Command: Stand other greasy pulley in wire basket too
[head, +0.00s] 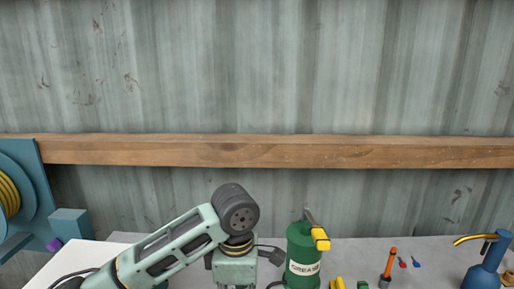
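No pulley and no wire basket shows in the head view. One arm of mine comes in from the lower left, and its wrist bends down past the bottom edge of the picture beside the grease can. Its fingers do not show, so I cannot see what they hold. My other arm is not in view.
A green grease can (302,262) with a yellow-handled lever stands right of my wrist. An orange-handled tool (390,262) and a blue oil can (483,275) are further right. A blue machine (28,195) with a yellow coil stands left. Behind runs a wooden beam (300,152) on a corrugated wall.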

